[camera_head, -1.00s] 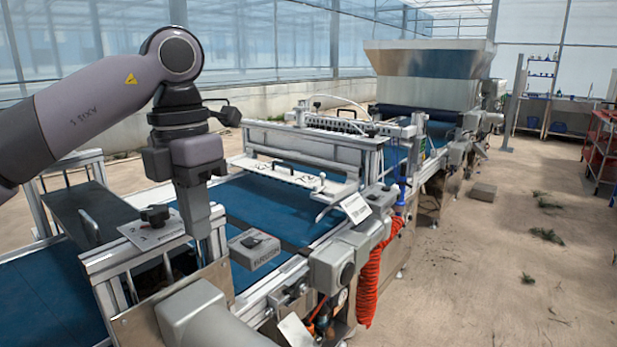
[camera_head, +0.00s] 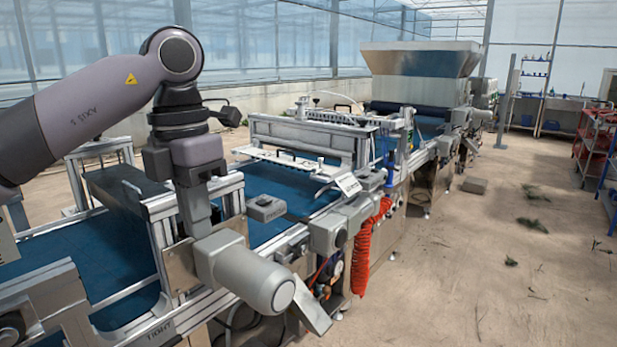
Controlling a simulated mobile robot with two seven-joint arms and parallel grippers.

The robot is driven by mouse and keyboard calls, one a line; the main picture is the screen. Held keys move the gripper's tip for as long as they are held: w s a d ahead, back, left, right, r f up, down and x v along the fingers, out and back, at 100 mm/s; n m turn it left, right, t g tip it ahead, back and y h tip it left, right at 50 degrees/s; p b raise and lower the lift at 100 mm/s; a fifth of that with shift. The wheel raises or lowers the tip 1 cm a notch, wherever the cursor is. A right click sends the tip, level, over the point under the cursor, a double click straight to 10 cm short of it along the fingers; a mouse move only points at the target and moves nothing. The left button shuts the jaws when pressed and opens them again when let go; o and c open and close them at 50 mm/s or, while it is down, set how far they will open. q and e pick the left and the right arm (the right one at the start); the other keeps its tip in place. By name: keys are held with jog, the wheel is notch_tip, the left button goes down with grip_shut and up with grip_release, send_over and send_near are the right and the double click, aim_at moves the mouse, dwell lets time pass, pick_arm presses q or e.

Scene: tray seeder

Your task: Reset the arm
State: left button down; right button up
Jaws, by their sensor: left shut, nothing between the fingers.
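My left arm comes in from the left, bends at a round joint and hangs down. My left gripper (camera_head: 195,222) points downward in front of the seeder's near section, with its fingers together and nothing seen between them. In the picture it overlaps the metal frame beside the blue belt; I cannot tell whether it touches. My right gripper is not in view.
The tray seeder (camera_head: 305,135) runs from the lower left to the back, with a blue belt (camera_head: 285,187) and a steel hopper (camera_head: 420,60). A grey motor (camera_head: 245,275) and an orange coiled hose (camera_head: 362,255) stick out on its right side. The floor (camera_head: 480,270) at right is largely clear.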

pick_arm(q)
jog(key=s+d+f+g+h, duration=0.3)
jog(key=s+d+f+h, duration=0.15)
jog(key=d+h, duration=0.45)
jog(key=s+d+f+g+h, duration=0.3)
jog(key=s+d+f+h, duration=0.15)
jog(key=d+h, duration=0.4)
jog(key=w+a+f+n+t+y, duration=0.3)
jog(key=a+f+n+t, duration=0.3)
jog(key=n+t, duration=0.8)
jog(key=w+a+f+n+t+y, duration=0.4)
jog(key=f+n+t, duration=0.5)
jog(key=n, duration=0.8)
jog(key=s+a+f+n+g+y, duration=0.3)
jog(key=s+a+f+n+y, duration=0.1)
jog(key=s+f, duration=0.4)
jog(key=s+a+f+n+g+y+p, duration=0.1)
jog(key=s+a+f+n+g+y, duration=0.2)
jog(key=s+a+f, duration=0.6)
notch_tip(320, 180, down, 5)
jog(key=n+y, duration=0.2)
jog(key=n, duration=0.1)
jog(key=shift+s+a+r, duration=0.2)
jog(key=shift+s+a, duration=0.05)
